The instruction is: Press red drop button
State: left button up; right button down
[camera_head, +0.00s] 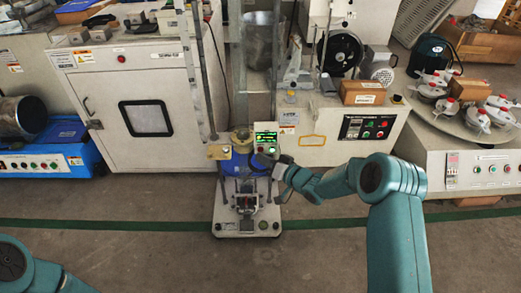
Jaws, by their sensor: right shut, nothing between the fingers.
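The drop testing machine (233,220) stands upright on the floor at the middle, with a pale base and tall vertical rails. A small control box with a lit green display (265,136) is mounted on it, with small buttons below the display. The red drop button is too small to tell apart there. My right gripper (281,172) is shut and empty, just right of the machine and below the control box. I cannot tell whether it touches the machine. My left gripper is out of view; only part of my left arm shows at the bottom left.
A white cabinet (172,75) with a dark window stands behind on the left, beside a blue machine (45,160). A panel with red and green buttons (367,128) and a cardboard box (362,93) are on the right bench. The floor in front is clear, crossed by a green line.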

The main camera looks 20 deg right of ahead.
jog(key=s, duration=0.2)
jog(key=s+a+p, duration=0.1)
jog(key=s, duration=0.1)
jog(key=shift+s+a, duration=0.2)
jog(key=shift+s, duration=0.2)
dwell(0.8)
